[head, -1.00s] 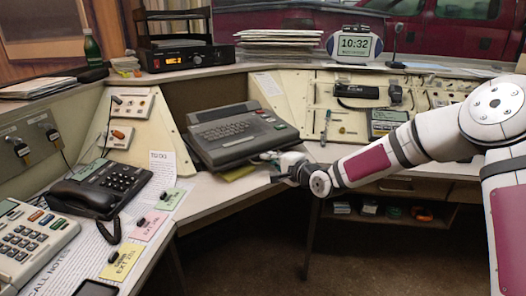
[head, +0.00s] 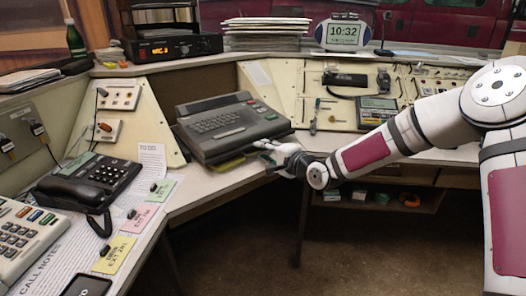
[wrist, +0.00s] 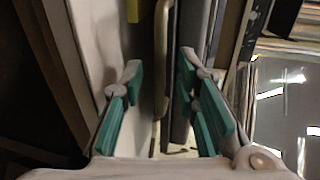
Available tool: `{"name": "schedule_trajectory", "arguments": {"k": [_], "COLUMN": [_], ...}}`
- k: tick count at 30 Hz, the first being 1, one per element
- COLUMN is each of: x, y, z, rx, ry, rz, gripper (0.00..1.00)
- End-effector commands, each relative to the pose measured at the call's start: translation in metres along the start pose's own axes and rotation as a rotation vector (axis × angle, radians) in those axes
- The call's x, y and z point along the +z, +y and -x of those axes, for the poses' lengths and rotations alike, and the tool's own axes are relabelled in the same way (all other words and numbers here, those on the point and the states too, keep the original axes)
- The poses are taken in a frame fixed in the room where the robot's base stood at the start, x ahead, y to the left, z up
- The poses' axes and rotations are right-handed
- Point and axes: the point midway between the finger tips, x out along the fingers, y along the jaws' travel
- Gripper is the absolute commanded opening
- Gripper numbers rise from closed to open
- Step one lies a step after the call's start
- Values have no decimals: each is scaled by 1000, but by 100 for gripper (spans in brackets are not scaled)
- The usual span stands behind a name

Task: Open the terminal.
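The terminal (head: 228,128) is a dark grey unit with a keyboard and a closed-looking flat body, on the corner of the desk. A yellow pad (head: 229,163) peeks out beneath its front edge. My gripper (head: 264,148) is at the terminal's front right edge. In the wrist view, its teal-padded fingers (wrist: 160,90) are apart, on either side of a dark edge (wrist: 180,75) and a thin beige bar (wrist: 161,60). The fingers look open, with nothing clamped. I cannot tell whether either finger touches the terminal.
A black phone (head: 90,180) and a beige keypad unit (head: 25,232) stand on the left desk. A radio (head: 165,49), paper stack (head: 266,35) and clock (head: 343,34) are on the back shelf. A panel of switches (head: 430,85) lies right. Floor before the desk is clear.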

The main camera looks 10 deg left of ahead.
Motion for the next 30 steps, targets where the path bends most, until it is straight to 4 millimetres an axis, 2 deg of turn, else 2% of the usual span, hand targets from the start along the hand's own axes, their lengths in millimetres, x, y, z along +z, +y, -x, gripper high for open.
{"name": "schedule_trajectory", "arguments": {"k": [9, 15, 21, 30], "x": [-1, -1, 0, 0], "y": [1, 0, 1, 1], "z": [65, 95, 106, 107], "rx": [1, 1, 1, 1], "ry": [3, 2, 1, 0], "rz": [0, 0, -1, 0], "gripper": [28, 28, 28, 28]}}
